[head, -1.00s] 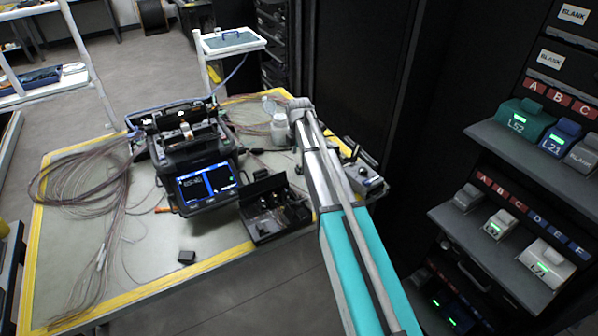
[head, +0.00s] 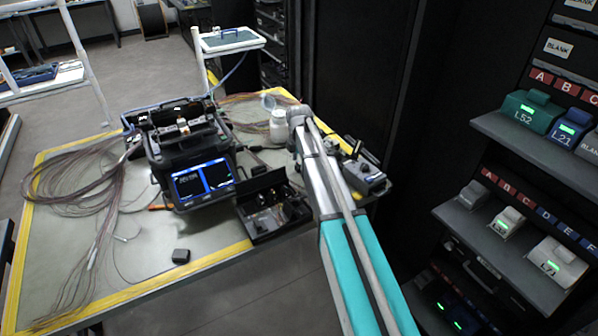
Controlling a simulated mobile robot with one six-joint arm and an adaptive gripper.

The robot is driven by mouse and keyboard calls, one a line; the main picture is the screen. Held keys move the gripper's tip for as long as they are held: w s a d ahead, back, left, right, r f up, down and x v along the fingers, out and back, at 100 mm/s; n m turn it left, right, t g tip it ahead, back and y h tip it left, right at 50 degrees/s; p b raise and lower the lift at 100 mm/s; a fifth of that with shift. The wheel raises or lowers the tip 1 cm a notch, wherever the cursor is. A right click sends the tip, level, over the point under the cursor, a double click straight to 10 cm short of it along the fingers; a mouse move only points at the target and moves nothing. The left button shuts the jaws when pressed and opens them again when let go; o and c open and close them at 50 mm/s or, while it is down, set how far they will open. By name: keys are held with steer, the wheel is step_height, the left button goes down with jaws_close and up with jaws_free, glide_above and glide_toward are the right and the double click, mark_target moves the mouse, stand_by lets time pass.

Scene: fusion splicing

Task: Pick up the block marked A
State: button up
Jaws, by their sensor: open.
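No block with a readable A on its own surface shows. A red label A (head: 541,78) is on the upper rack shelf at the right, above a green block marked L52 (head: 530,112). A blue block marked L21 (head: 570,128) sits beside it. Another red A label (head: 488,175) is on the lower shelf, above a grey block (head: 473,194). A small dark block (head: 181,256) lies on the table near its front edge; no marking is readable. My arm reaches up over the table's right side; my gripper cannot be made out.
A black fusion splicer (head: 194,160) with a lit screen stands on the table (head: 140,262). Coiled fibres cover the left side. An open black case (head: 268,208) and a white bottle (head: 278,127) are close to my arm. The front of the table is mostly clear.

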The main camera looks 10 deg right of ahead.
stand_by(0.6)
jaws_close()
